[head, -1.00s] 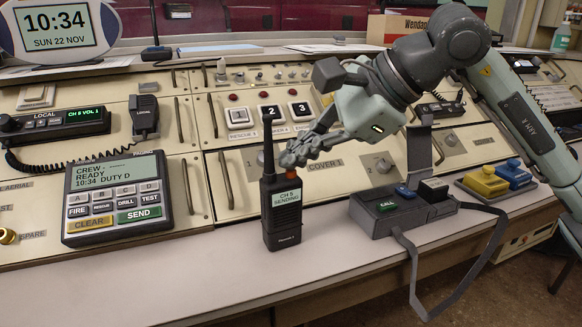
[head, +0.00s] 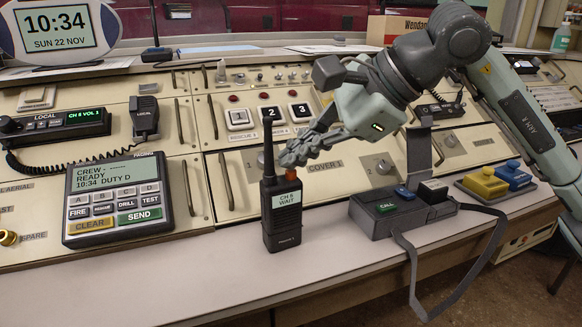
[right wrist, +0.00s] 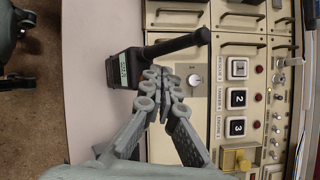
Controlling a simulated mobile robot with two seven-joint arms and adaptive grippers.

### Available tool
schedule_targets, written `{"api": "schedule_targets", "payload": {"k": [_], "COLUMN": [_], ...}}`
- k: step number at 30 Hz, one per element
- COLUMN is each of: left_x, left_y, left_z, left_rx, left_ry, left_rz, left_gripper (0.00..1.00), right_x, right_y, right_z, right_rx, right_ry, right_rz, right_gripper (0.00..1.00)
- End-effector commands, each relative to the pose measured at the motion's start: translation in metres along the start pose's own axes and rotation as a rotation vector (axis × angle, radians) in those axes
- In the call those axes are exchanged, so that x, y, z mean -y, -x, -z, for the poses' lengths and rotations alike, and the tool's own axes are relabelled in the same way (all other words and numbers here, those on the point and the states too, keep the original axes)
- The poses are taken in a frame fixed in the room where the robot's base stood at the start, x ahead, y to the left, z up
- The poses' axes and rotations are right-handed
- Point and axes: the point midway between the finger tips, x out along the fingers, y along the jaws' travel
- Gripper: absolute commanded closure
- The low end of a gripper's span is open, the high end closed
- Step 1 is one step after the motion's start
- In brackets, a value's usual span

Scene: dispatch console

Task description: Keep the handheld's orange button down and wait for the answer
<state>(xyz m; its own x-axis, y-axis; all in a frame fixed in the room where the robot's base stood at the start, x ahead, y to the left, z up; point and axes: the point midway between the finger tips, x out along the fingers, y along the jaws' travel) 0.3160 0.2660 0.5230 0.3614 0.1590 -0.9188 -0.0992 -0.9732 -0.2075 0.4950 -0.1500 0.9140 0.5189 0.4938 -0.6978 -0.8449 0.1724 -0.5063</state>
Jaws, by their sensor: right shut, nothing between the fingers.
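The handheld (head: 283,213) is a black radio with a thick antenna, standing upright on the console's front ledge. Its small screen (head: 286,199) reads "CH 8 WAIT". The orange button (head: 291,175) is on its top, just under my right fingertips. My right gripper (head: 291,157) is shut and empty, reaching in from the right above the radio; I cannot tell whether it touches the button. My left gripper is not in view.
A dark charger base (head: 384,219) with a green CALL key and a strap stands right of the radio. A paging unit (head: 117,199) is to the left. Yellow (head: 486,182) and blue (head: 513,174) blocks sit further right. The ledge in front of the radio is clear.

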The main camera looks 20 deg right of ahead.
Motion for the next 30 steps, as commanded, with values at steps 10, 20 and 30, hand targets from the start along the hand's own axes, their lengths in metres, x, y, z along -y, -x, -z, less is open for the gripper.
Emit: {"api": "schedule_targets", "payload": {"k": [10,20,30], "left_x": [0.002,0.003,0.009], "left_y": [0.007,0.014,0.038], "left_z": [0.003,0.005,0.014], "left_rx": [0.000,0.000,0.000], "left_ry": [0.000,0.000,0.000], "left_rz": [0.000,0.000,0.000], "left_gripper": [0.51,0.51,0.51], "right_x": [0.006,0.011,0.029], "right_y": [0.007,0.015,0.039], "right_z": [-0.006,-0.011,-0.028], "right_rx": [0.001,0.001,0.001], "right_ry": [0.000,0.000,0.000], "right_rz": [0.000,0.002,0.002], "right_gripper": [1.00,1.00,1.00]}}
